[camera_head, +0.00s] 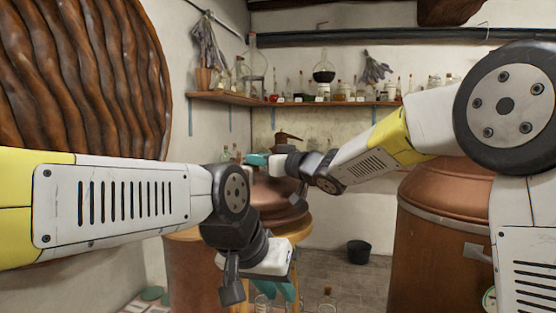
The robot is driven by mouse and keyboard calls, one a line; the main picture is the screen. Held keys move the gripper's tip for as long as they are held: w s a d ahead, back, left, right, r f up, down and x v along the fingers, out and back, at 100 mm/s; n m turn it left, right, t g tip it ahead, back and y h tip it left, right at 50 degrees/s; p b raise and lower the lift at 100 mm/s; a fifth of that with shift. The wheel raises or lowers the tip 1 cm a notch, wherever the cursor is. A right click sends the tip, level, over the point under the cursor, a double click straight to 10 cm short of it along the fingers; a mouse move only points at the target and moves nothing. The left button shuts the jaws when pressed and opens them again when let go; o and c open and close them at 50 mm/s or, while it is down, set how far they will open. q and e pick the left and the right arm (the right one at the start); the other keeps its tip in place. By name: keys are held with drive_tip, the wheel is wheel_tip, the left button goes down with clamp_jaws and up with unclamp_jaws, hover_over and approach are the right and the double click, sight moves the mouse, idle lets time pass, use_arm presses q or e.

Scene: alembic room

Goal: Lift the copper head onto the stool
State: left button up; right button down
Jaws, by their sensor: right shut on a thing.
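The copper head (276,194) is a rounded, reddish-copper dome in the middle of the view, with a darker copper piece (287,137) rising behind my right gripper. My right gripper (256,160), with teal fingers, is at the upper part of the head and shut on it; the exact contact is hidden. My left gripper (284,290) hangs lower, in front of the head, its teal fingers pointing down; I cannot tell how far apart they are. A light wooden rim (301,231) shows just below the head; I cannot tell whether it belongs to the stool.
A large copper vessel (430,235) stands at right, partly behind my arm. A copper body (187,265) stands low at centre left. A black bucket (358,252) sits on the tiled floor. Bottles line the wall shelf (330,103). Glass bottles (327,302) stand at the bottom edge.

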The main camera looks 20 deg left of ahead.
idle(0.6)
drive_tip(key=c, duration=1)
unclamp_jaws()
drive_tip(key=shift+c, duration=0.2)
drive_tip(key=shift+o, duration=0.5)
drive_tip(key=shift+f, duration=0.1)
